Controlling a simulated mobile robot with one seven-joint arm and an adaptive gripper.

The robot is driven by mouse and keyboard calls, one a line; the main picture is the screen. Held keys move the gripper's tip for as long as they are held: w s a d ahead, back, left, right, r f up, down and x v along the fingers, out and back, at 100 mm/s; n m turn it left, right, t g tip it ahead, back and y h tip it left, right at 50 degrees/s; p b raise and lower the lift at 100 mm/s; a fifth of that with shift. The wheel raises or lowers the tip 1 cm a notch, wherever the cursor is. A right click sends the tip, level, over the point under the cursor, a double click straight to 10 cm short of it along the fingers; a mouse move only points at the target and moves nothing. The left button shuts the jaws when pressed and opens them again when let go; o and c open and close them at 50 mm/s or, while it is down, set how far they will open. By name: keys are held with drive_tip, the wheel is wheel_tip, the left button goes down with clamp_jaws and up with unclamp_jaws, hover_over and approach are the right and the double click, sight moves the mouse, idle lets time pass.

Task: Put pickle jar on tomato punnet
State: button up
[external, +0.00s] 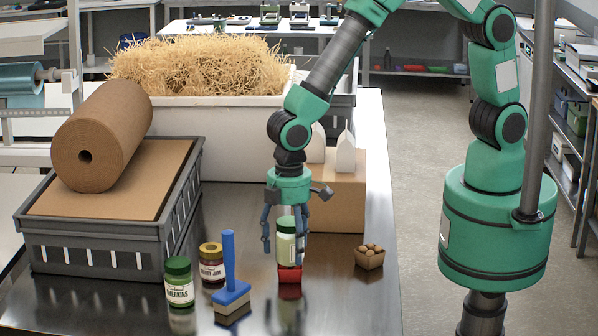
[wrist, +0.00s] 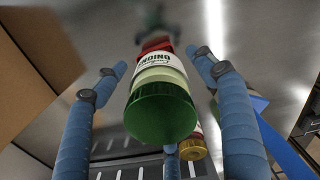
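A pale jar with a dark green lid (external: 286,248) stands upright between the fingers of my gripper (external: 285,240). It is directly above a small red punnet (external: 290,284) and appears to rest on it. In the wrist view the jar's green lid (wrist: 161,112) faces the camera, and the red punnet (wrist: 156,44) shows beyond it. My gripper's blue fingers (wrist: 163,85) are spread around the jar, with gaps on both sides. The jar hides most of the punnet's contents. Another green-lidded jar labelled gherkins (external: 179,282) stands at the front left.
A yellow-lidded jar (external: 212,263) and a blue-handled tool (external: 231,285) stand left of the punnet. A small basket (external: 369,256) is to the right. A cardboard box (external: 337,200) is behind my gripper. A grey crate (external: 95,245) stands left; the table's front right is clear.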

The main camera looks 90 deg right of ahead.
sight(290, 221)
drive_tip(key=shift+r, duration=0.15)
wheel_tip(290, 221, up, 12)
drive_tip(key=shift+r+p, duration=0.1)
drive_tip(key=shift+p, duration=0.2)
idle(0.5)
idle(0.6)
